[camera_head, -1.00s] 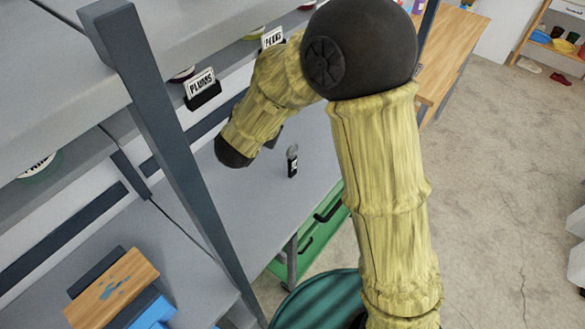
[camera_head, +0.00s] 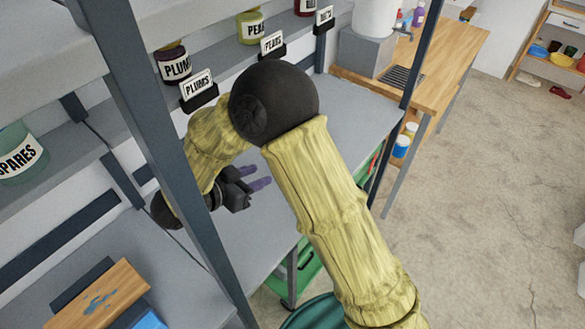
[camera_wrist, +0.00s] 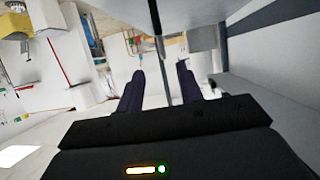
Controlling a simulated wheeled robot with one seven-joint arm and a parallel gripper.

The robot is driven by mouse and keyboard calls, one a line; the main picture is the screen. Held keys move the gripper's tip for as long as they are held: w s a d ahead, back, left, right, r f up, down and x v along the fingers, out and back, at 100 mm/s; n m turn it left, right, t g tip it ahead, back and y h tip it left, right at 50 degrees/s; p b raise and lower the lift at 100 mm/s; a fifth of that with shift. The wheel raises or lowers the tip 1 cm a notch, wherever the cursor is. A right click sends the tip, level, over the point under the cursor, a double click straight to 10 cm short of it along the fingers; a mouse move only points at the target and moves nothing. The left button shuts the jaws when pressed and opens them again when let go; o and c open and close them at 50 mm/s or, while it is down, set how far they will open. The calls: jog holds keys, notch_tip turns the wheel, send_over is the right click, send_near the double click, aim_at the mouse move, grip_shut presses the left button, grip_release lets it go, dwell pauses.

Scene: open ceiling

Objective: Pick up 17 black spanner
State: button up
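My gripper (camera_head: 264,176) is over the grey shelf, just right of the upright post in the head view. Its two purple fingers point right, roughly level. The wrist view shows the fingers (camera_wrist: 161,72) apart with nothing between them, so it is open and empty. The black spanner is not visible in the head view; my arm covers that part of the shelf. In the wrist view, a small dark shape (camera_wrist: 212,86) shows beyond the right finger, near the grey surface; it may be the spanner, but it is too small to tell.
The upright post (camera_head: 150,130) stands close in front of my arm. Labelled jars, including a plums jar (camera_head: 173,66), and a plums sign (camera_head: 198,88) line the shelf above. A wooden block (camera_head: 98,300) lies lower left. A wooden bench (camera_head: 440,80) stands beyond the shelf.

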jog(key=p+x, duration=0.1)
jog(key=x, duration=0.9)
jog(key=shift+w+d, duration=0.2)
jog(key=shift+f, duration=0.1)
jog(key=p+x, duration=0.2)
jog(key=x, duration=0.3)
jog(key=shift+w+d, duration=0.1)
jog(key=shift+w, duration=0.05)
grip_shut()
